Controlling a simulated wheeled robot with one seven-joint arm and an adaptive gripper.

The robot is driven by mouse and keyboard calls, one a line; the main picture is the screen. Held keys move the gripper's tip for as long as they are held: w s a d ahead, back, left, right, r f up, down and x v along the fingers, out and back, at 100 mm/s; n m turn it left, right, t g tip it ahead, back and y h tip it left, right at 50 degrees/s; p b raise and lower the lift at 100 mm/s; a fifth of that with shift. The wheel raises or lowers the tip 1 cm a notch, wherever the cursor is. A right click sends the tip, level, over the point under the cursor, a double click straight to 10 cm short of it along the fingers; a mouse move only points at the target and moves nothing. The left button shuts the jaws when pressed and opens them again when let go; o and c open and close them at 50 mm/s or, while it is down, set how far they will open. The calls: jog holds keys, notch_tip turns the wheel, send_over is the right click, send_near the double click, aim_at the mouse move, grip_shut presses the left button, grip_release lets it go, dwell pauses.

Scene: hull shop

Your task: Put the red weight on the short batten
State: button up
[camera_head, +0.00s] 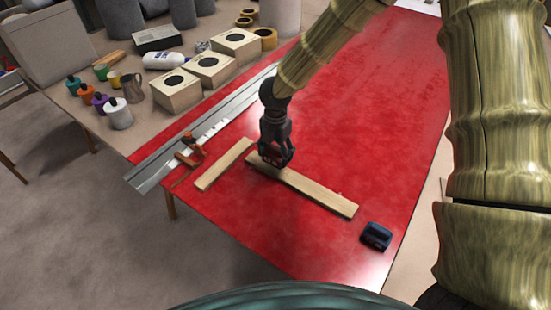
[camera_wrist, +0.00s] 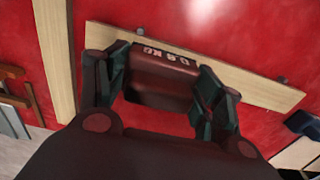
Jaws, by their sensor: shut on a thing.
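My gripper (camera_head: 275,155) is shut on the red weight (camera_wrist: 160,75), a dark red block marked 0.8 KG in the wrist view. In the head view my fingers largely hide the weight. The gripper is over the left end of the longer batten (camera_head: 315,192), which passes behind the weight in the wrist view (camera_wrist: 265,86). I cannot tell whether the weight touches it. The short batten (camera_head: 222,165) lies just left of the gripper, apart from the longer one. It also shows at the left of the wrist view (camera_wrist: 55,60), with nothing on it there.
A dark blue block (camera_head: 377,237) lies near the right end of the longer batten. An orange-handled tool (camera_head: 190,150) and a metal rail (camera_head: 205,125) are at the left edge of the red table (camera_head: 330,110). Wooden boxes (camera_head: 210,70) and bottles stand beyond. The red top's far part is clear.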

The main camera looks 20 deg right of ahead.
aim_at(275, 160)
jog(key=shift+s+f+p, duration=0.1)
jog(key=shift+f+p, duration=0.2)
jog(key=shift+f, duration=1.35)
jog(key=shift+f, duration=0.15)
jog(key=o, duration=1.7)
jog(key=shift+c, duration=0.2)
notch_tip(275, 160, up, 12)
jog(key=shift+r+b, duration=0.15)
jog(key=shift+b, duration=0.5)
